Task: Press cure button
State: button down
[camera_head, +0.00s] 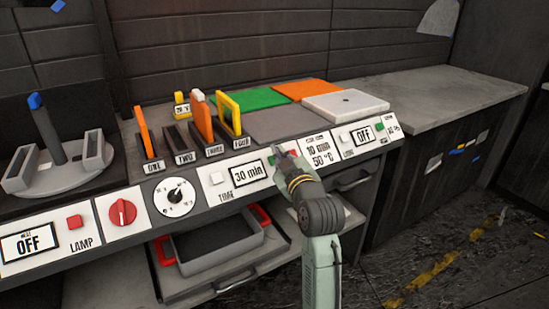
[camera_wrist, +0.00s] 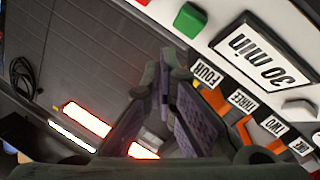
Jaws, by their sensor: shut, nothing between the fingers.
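The control panel's front strip carries a "30 min" display (camera_head: 249,173), which also shows upside down in the wrist view (camera_wrist: 262,55). A green button (camera_wrist: 191,19) sits beside that display, with part of a red piece at the picture's top edge. An "OFF" display (camera_head: 363,133) with a green button (camera_head: 380,127) is farther right. No label reading "cure" is legible. My gripper (camera_head: 283,153) is shut and empty, in front of the panel just right of the "30 min" display. In the wrist view my fingertips (camera_wrist: 174,72) are together, apart from the green button in the picture. Contact cannot be told.
Green, orange and white slabs (camera_head: 345,105) lie behind. A red knob (camera_head: 122,212) and lamp controls are at left. A red-handled tray (camera_head: 210,250) sits below.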

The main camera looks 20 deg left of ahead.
jog(key=shift+s+d+r+p, duration=0.25)
jog(key=shift+s+d+r, duration=0.15)
jog(key=shift+r, duration=0.2)
jog(key=shift+s+d+r+p, duration=0.25)
jog(key=shift+d+r, duration=0.2)
jog(key=shift+r, duration=0.1)
